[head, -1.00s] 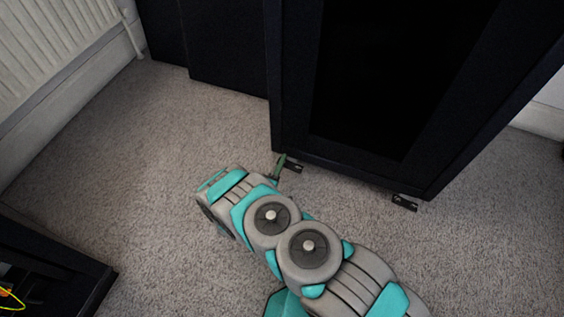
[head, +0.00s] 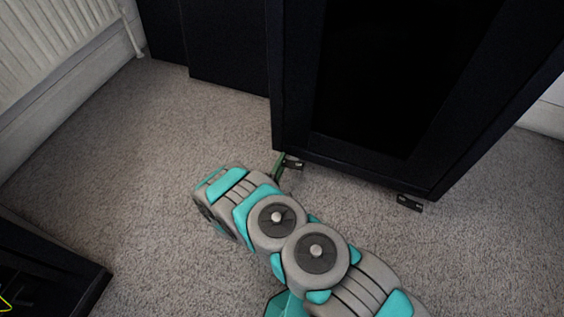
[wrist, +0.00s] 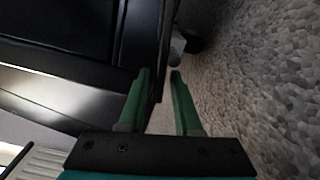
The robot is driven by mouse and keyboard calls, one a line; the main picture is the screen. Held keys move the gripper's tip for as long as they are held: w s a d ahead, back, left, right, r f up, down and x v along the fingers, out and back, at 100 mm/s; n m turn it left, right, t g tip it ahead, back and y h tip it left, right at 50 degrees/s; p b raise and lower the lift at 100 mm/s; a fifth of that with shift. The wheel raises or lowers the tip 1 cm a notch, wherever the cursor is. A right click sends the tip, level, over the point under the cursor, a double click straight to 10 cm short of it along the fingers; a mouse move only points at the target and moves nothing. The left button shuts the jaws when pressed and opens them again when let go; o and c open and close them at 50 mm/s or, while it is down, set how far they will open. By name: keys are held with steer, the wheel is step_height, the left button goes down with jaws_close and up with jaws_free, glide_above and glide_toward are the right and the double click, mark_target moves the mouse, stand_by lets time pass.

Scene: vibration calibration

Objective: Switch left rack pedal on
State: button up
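The black rack (head: 290,100) stands on the carpet in the head view. Its left pedal (head: 293,164) is a small dark plate low at the rack's left front corner. The right pedal (head: 409,203) sticks out near the right front corner. My gripper (head: 280,160) shows only as a bit of green finger just left of the left pedal; my arm hides the rest. A small grey pedal-like part (wrist: 178,46) lies just beyond the fingertips. I cannot tell whether they touch.
A white radiator (head: 55,50) stands along the wall at the upper left. A dark open-fronted cabinet (head: 75,262) is at the lower left. The grey carpet (head: 130,160) between them and the rack is clear.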

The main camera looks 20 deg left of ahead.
steer(key=shift+o, duration=0.3)
steer(key=shift+s, duration=0.1)
steer(key=s, duration=0.5)
steer(key=s+p, duration=0.1)
steer(key=s, duration=0.1)
steer(key=shift+s+a, duration=0.3)
